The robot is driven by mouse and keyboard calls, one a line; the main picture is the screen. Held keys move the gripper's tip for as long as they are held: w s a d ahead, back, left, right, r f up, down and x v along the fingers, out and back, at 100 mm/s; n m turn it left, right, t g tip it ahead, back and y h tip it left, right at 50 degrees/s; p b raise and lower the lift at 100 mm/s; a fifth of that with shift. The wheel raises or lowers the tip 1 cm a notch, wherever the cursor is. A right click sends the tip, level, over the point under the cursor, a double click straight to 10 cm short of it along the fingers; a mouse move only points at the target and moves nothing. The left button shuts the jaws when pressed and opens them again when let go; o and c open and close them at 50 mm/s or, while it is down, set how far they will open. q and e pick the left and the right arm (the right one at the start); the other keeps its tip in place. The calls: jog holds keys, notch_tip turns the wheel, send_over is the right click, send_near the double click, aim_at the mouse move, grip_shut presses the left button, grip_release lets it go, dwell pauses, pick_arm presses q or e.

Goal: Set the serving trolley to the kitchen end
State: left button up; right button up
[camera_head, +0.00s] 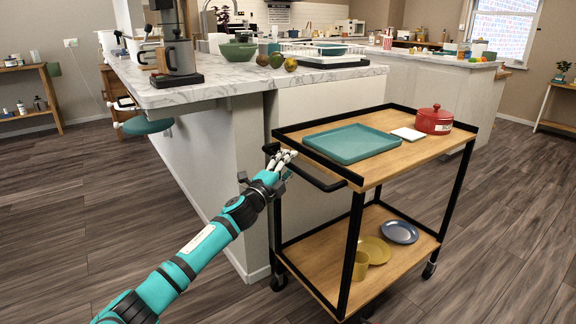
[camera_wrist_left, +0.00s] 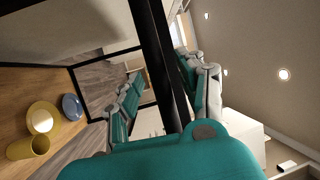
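The serving trolley (camera_head: 465,150) is a black frame with two wooden shelves and castors, standing beside the marble-topped counter. Its black push handle (camera_head: 322,183) is at the near left end. My left gripper (camera_head: 284,160) reaches this handle from the left. In the left wrist view a black bar (camera_wrist_left: 158,50) of the trolley runs between the fingers of my left gripper (camera_wrist_left: 163,75), which stand apart on either side of it. Firm contact is not clear. A teal tray (camera_head: 352,142), a white item (camera_head: 408,134) and a red pot (camera_head: 434,121) are on the top shelf. My right gripper is not in view.
The lower shelf holds a yellow cup (camera_head: 360,266), a yellow plate (camera_head: 377,249) and a blue plate (camera_head: 400,232). The marble counter (camera_head: 225,83) stands close behind and left of the trolley. Wooden floor (camera_head: 520,215) is clear to the right and in front.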

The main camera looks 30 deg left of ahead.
pick_arm(q)
jog(key=shift+s, duration=0.1)
jog(key=s+f, duration=0.2)
jog(key=s, duration=0.9)
jog(key=shift+s, duration=0.35)
jog(key=shift+d+f, duration=0.1)
jog(key=shift+f, duration=0.05)
